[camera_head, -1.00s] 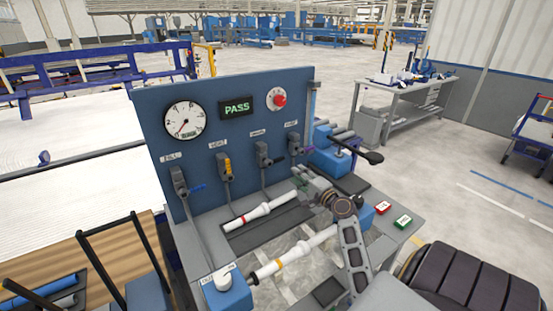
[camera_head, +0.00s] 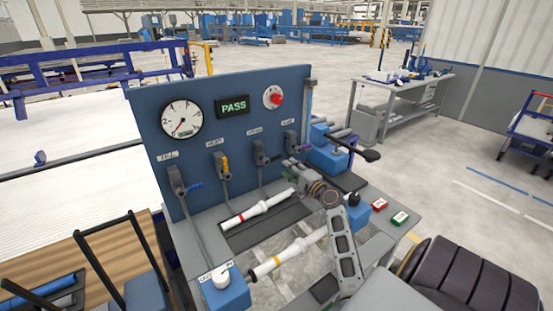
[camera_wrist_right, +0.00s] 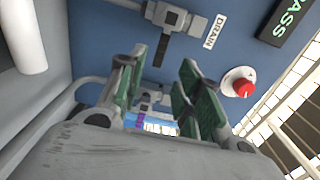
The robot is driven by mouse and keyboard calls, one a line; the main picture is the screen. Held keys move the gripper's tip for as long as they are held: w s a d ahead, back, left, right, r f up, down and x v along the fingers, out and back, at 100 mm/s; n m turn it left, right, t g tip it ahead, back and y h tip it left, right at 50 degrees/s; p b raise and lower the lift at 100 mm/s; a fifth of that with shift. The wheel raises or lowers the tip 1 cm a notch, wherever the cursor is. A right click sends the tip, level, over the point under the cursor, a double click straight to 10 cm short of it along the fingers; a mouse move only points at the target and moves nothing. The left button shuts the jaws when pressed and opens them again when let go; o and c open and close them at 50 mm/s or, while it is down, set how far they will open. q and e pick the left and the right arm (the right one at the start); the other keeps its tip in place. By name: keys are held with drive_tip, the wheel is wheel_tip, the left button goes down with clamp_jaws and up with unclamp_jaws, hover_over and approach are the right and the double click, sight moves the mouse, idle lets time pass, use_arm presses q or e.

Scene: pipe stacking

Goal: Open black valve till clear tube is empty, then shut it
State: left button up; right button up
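The black-handled valve (camera_head: 262,153) is third from the left on the blue panel. In the right wrist view the black valve (camera_wrist_right: 168,18) sits beside the DRAIN label, its handle crossing a grey stem. A narrow, bluish upright tube (camera_head: 309,100) runs along the panel's right edge; its level is too small to read. My right gripper (camera_head: 288,164) is in front of the panel, just right of and below the black valve. In the wrist view its green-padded fingers (camera_wrist_right: 158,88) are apart, with no valve handle clearly gripped. My left gripper is out of view.
Blue-handled (camera_head: 178,180), yellow-handled (camera_head: 222,165) and purple-handled (camera_head: 291,142) valves flank the black one. White pipes (camera_head: 258,210) lie below. A black lever (camera_head: 370,155) projects at right.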

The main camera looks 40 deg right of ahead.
sight(277, 158)
drive_tip(key=w, duration=0.3)
drive_tip(key=shift+w+d, duration=0.25)
drive_tip(key=shift+w, duration=0.15)
drive_tip(key=shift+w+d, duration=0.1)
drive_tip(key=shift+w, duration=1)
drive_tip(key=shift+w+d+b, duration=0.15)
drive_tip(key=shift+w+b, duration=0.3)
drive_tip(key=shift+w, duration=1.35)
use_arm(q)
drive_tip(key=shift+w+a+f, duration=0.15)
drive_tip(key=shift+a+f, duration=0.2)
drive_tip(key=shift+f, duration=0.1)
use_arm(e)
drive_tip(key=shift+w, duration=0.15)
